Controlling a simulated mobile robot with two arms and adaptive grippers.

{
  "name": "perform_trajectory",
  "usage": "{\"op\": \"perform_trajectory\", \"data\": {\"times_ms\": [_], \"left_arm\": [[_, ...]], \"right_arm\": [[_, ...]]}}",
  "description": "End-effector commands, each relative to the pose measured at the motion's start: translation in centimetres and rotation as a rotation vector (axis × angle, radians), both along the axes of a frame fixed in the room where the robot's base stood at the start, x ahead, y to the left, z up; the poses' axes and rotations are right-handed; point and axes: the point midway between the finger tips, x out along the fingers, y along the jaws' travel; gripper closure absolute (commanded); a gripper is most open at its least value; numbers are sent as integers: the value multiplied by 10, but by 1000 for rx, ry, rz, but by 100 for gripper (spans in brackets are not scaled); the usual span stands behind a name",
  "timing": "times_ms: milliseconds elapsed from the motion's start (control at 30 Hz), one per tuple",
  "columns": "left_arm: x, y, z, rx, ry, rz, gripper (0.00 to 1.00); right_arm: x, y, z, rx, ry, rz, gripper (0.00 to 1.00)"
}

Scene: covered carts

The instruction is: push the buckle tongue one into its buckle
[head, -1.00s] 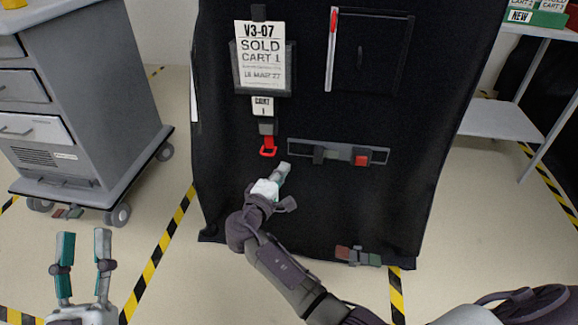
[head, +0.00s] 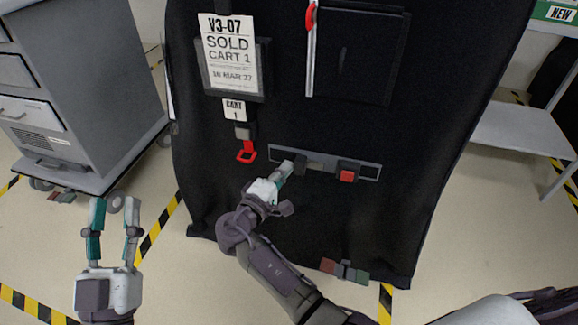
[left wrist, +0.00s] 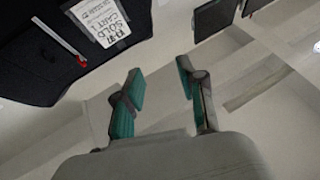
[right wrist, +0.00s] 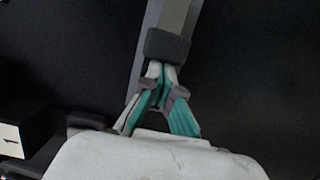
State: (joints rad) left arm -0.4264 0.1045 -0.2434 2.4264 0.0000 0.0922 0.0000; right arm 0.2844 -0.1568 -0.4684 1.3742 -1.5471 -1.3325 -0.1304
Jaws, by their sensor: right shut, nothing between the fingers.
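A dark block with a lighter grey piece at its right side, seemingly the buckle tongue (head: 299,161), sits on a grey rail (head: 372,172) on the black cover. The buckle with a red button (head: 347,173) is further right on the rail, with a gap between them. My right gripper (head: 287,168) is shut and empty at the tongue's left. In the right wrist view its fingertips (right wrist: 160,68) are right at the dark block (right wrist: 167,46); I cannot tell whether they touch. My left gripper (head: 115,204) is open and empty, away at the left; it also shows in the left wrist view (left wrist: 161,85).
A red-topped strip (head: 311,50) is above. A grey drawer cart (head: 95,75) stands left, and a shelf (head: 520,133) right.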

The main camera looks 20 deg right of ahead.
Motion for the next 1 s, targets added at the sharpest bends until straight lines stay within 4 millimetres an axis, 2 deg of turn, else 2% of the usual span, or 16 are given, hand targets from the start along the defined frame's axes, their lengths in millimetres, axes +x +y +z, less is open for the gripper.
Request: {"op": "perform_trajectory", "data": {"times_ms": [367, 467, 667, 800, 1000], "left_arm": [[2, 1, -1, 10, 15, 3, 60], [9, 2, -15, 38, 112, 9, 60], [19, 6, -57, 105, 369, 23, 60], [17, 10, -87, 148, 536, 32, 60], [13, 15, -112, 181, 669, 40, 60]], "right_arm": [[-2, -2, 0, 0, 1, 0, 100], [-6, -8, 1, -1, 2, -1, 100], [-16, -24, 2, -1, 3, -2, 100], [-24, -36, 2, -1, 1, -4, 100], [-30, -45, 0, -1, 1, -4, 100]]}}
